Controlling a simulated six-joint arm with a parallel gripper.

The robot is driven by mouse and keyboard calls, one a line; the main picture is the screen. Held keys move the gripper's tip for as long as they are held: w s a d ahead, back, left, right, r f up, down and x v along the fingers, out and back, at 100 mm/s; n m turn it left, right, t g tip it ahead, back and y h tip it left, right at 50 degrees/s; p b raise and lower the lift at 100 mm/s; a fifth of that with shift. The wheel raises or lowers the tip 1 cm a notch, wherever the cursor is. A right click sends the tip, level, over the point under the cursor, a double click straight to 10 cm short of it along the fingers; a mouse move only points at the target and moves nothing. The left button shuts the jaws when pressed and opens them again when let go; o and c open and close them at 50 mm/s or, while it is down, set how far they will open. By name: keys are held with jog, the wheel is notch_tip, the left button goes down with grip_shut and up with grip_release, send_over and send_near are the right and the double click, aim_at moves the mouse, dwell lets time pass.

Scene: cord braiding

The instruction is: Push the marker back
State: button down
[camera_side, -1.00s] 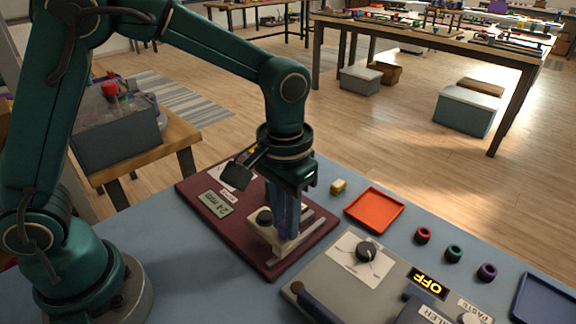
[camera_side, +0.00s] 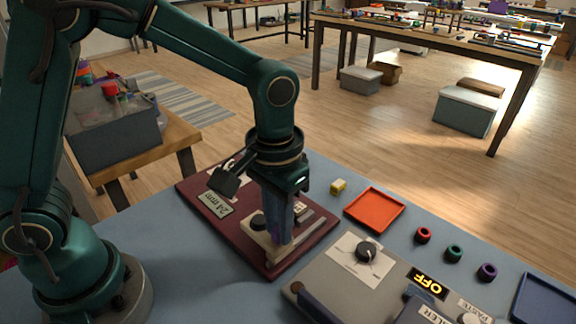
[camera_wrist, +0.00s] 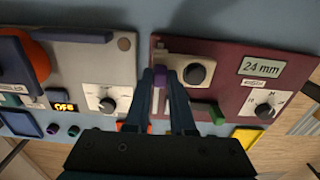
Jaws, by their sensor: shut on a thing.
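The purple marker (camera_wrist: 160,72) sits between my two fingertips in the wrist view, at a narrow pale rail on the maroon board (camera_wrist: 225,55). In the side view a bit of its purple (camera_side: 276,238) shows low at the fingers. My gripper (camera_wrist: 159,78) points down over the board and is shut on the marker. A black knob (camera_wrist: 195,73) on a pale block stands right beside the fingers in the wrist view. The marker's lower part is hidden by the fingers.
The board has a "24 mm" display (camera_wrist: 262,68) and a dial (camera_wrist: 265,110). A grey panel with a dial (camera_side: 366,252) and an "OFF" display (camera_side: 428,284) adjoins it. An orange tray (camera_side: 374,209), a yellow block (camera_side: 338,186) and small rings (camera_side: 454,254) lie beyond.

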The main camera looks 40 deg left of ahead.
aim_at(266, 234)
jog(key=shift+s, duration=0.2)
jog(key=c, duration=0.8)
grip_release()
jog(key=shift+o, duration=0.2)
jog(key=shift+r, duration=2.55)
jog(key=shift+a, duration=0.1)
jog(key=s+a+r+n+t, duration=0.1)
jog(key=s+a+r+t, duration=0.25)
jog(key=a+r, duration=0.3)
jog(key=s+a+f+t, duration=0.2)
jog(key=s+f, duration=0.1)
jog(key=s, duration=0.3)
jog(key=shift+m, duration=0.4)
